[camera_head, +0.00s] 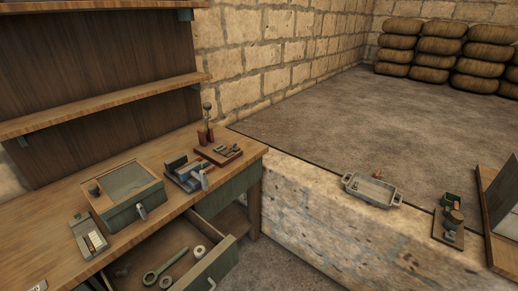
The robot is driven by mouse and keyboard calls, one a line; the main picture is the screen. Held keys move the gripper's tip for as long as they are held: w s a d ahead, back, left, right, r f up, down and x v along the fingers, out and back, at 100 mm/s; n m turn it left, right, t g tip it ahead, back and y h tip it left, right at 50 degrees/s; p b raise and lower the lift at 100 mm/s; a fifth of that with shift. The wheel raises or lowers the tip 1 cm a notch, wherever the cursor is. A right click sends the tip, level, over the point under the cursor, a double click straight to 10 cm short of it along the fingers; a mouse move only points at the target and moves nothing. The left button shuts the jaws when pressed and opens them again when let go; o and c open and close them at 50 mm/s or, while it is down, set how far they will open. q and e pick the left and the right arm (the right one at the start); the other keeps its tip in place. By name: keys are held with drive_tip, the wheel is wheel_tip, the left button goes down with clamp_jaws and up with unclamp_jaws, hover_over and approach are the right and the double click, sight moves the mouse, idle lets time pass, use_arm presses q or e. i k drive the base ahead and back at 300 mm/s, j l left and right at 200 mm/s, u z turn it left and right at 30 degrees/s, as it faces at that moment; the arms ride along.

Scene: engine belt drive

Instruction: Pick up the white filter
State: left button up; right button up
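No single thing stands out clearly as the white filter. In the open drawer (222,262) of the workbench, a small pale round piece (199,252) lies near the right side. Neither of my grippers is in view.
The wooden workbench (60,205) holds a lidded green box (128,190), a small device (88,236), a blue-grey vise-like tool (186,171) and a red-brown tray (217,154). A metal tray (372,189) sits on the stone ledge (320,215). Stacked sacks (440,52) stand far back.

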sight(200, 251)
drive_tip(key=u, duration=1)
